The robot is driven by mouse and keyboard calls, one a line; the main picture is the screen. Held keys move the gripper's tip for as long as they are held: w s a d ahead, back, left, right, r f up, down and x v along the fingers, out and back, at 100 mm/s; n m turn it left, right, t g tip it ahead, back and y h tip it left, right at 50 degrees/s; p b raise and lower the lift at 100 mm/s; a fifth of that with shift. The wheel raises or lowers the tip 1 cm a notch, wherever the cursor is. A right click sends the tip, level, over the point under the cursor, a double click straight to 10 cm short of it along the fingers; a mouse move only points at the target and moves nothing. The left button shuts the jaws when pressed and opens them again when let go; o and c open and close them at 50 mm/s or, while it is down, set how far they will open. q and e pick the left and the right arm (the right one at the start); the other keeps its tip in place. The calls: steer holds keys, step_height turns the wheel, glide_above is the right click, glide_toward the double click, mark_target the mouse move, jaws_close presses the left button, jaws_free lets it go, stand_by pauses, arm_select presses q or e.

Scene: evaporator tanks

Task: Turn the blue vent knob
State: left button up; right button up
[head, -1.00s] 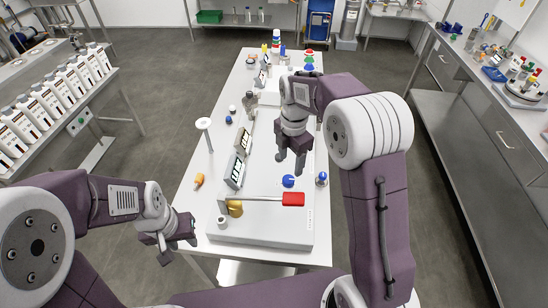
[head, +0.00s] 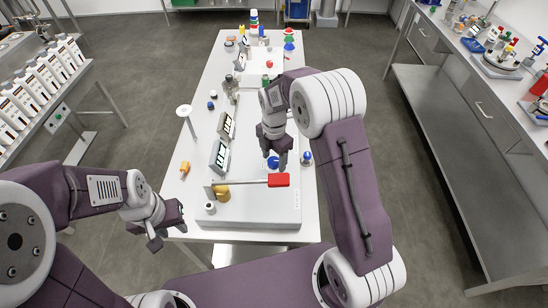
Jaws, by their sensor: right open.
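The blue vent knob (head: 272,161) sits on top of the white panel box (head: 262,205), behind the red lever handle. My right gripper (head: 274,161) is open and hangs pointing down over the knob, with its fingers around or just in front of it; I cannot tell whether they touch it. The fingers partly hide the knob. My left gripper (head: 165,228) is out over the floor at the left, beside the table's front left corner, with its fingers apart and nothing between them.
The red lever handle (head: 278,180) on its metal rod lies close in front of the knob. Another blue knob (head: 307,158) stands to its right. Two small display units (head: 219,157) stand to its left. A white funnel-like stand (head: 185,112) and an orange item (head: 185,167) are further left.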

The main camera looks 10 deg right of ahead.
steer(key=shift+w, duration=0.1)
jaws_close()
